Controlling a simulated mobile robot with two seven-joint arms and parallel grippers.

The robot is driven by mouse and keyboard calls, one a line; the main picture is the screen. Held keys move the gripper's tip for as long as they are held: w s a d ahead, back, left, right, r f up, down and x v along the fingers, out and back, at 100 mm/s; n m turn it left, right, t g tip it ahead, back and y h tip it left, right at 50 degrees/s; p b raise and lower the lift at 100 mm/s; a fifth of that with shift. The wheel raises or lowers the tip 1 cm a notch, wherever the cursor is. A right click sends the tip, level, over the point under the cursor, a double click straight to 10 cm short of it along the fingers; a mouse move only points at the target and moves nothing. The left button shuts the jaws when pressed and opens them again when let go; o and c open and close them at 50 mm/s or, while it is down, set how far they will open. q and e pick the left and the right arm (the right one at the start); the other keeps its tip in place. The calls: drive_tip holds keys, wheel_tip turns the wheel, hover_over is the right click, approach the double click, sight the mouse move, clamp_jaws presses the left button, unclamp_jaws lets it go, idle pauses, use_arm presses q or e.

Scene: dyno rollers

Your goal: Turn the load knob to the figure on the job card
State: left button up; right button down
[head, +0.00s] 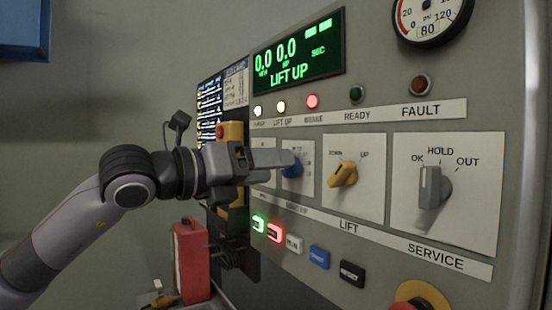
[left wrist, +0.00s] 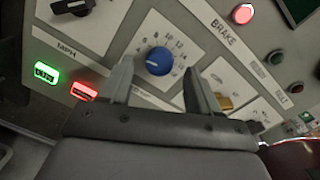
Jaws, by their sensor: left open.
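The blue knob (head: 291,171) is on a white dial plate on the grey control panel, partly hidden behind my fingers in the head view. In the left wrist view the blue knob (left wrist: 158,61) shows whole, with figures such as 8, 10 and 12 around it. My left gripper (head: 290,158) is open, its fingers pointing at the panel. In the left wrist view the fingertips (left wrist: 157,72) lie on either side of the knob; I cannot tell if they touch it. A pale printed sheet (head: 236,86) is by the screen, too small to read. My right gripper is not in view.
The yellow lift knob (head: 343,174) and grey service knob (head: 433,187) are right of the blue knob. Lit green (head: 258,224) and red (head: 274,232) buttons sit below it. A green display (head: 298,50) reads LIFT UP. A red box (head: 190,262) stands below my arm.

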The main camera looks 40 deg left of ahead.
use_arm(q)
drive_tip(key=shift+x, duration=1)
drive_tip(key=c, duration=1)
drive_tip(key=shift+c, duration=0.2)
